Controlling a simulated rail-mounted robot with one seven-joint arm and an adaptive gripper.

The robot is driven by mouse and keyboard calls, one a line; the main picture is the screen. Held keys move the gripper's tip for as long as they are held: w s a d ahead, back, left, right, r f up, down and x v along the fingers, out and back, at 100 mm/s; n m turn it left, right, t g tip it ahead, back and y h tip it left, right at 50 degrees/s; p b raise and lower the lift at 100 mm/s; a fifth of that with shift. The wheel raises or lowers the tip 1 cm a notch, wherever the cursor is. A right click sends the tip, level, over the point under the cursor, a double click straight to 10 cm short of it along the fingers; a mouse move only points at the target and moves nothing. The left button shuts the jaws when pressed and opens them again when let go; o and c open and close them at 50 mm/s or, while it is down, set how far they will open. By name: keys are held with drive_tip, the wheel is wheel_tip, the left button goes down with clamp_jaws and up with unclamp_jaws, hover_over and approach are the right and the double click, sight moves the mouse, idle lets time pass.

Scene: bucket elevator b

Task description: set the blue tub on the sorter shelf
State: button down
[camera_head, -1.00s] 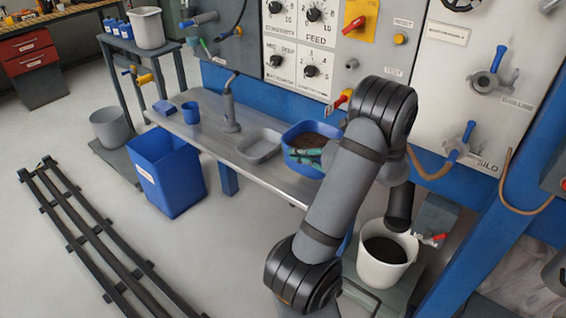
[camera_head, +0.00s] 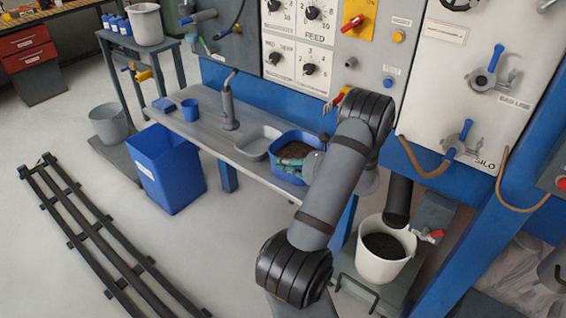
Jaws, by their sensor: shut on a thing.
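The blue tub (camera_head: 285,174) holds dark grainy material and is at the right part of the metal bench (camera_head: 205,128), just right of a grey tray. I cannot tell whether it rests on the bench or hangs slightly above it. My gripper (camera_head: 292,155) shows as a teal and dark shape at the tub, shut on it; my own arm comes in from the right and partly hides the far side. The fingertips are not clear. No shelf is marked plainly as the sorter shelf.
A grey tray (camera_head: 258,141) lies close left of the tub. A grey post (camera_head: 229,105), blue cup (camera_head: 190,110) and blue block (camera_head: 163,104) stand further left. A blue bin (camera_head: 170,172) is in front. A white bucket (camera_head: 383,262) of dark material stands right.

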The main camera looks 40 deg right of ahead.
drive_tip(key=shift+r, duration=0.1)
drive_tip(key=c, duration=2.4)
unclamp_jaws()
drive_tip(key=shift+f, duration=0.25)
drive_tip(key=o, duration=0.5)
drive_tip(key=shift+r, duration=0.1)
drive_tip(key=shift+r, duration=0.25)
drive_tip(key=v, duration=1.2)
drive_tip(key=shift+b, duration=0.45)
drive_tip(key=shift+s, duration=0.1)
